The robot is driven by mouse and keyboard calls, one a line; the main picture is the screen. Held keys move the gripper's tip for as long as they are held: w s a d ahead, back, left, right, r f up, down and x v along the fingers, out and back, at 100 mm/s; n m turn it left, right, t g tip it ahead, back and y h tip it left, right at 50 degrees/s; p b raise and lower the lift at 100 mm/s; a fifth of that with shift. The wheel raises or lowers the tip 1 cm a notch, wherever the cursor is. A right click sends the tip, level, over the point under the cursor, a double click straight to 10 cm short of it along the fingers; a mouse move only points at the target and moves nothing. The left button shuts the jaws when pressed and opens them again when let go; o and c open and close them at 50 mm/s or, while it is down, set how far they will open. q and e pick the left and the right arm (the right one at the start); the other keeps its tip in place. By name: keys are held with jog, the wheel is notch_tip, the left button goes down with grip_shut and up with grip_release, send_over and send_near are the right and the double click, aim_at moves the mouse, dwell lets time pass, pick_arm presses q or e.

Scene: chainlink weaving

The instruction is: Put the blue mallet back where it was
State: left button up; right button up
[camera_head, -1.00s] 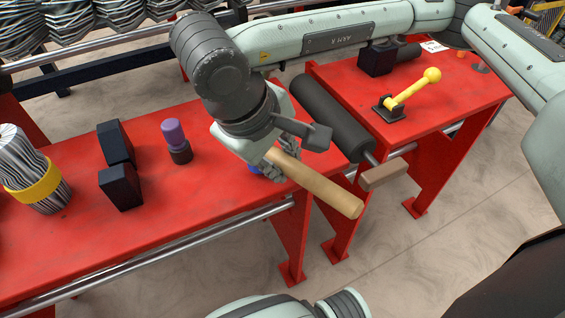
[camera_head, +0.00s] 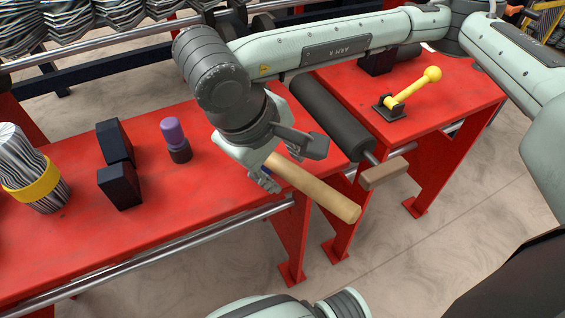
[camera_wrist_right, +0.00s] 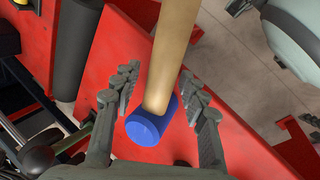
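The mallet has a pale wooden handle (camera_head: 318,190) and a blue head (camera_wrist_right: 150,124). In the head view the handle slants down right past the front edge of the red table (camera_head: 225,190), and the head is hidden behind my right gripper (camera_head: 272,172). In the right wrist view, the gripper's fingers (camera_wrist_right: 160,78) stand apart on either side of the handle near the head. A gap shows at the left finger; the right finger is close to the handle, and I cannot tell if it touches. My left gripper is not in view.
A purple-topped peg (camera_head: 174,138), black blocks (camera_head: 119,185) and a striped bundle with a yellow band (camera_head: 37,180) stand on the table left of my gripper. A dark roller (camera_head: 330,115) and a yellow lever (camera_head: 412,88) are to the right. The front middle of the table is clear.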

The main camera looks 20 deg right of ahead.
jog(key=shift+p+v, duration=0.3)
jog(key=shift+v, duration=0.6)
pick_arm(q)
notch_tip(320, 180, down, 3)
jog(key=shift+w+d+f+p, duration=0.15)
jog(key=shift+p, duration=0.25)
pick_arm(e)
jog(key=v, duration=1)
jog(key=shift+r, duration=0.25)
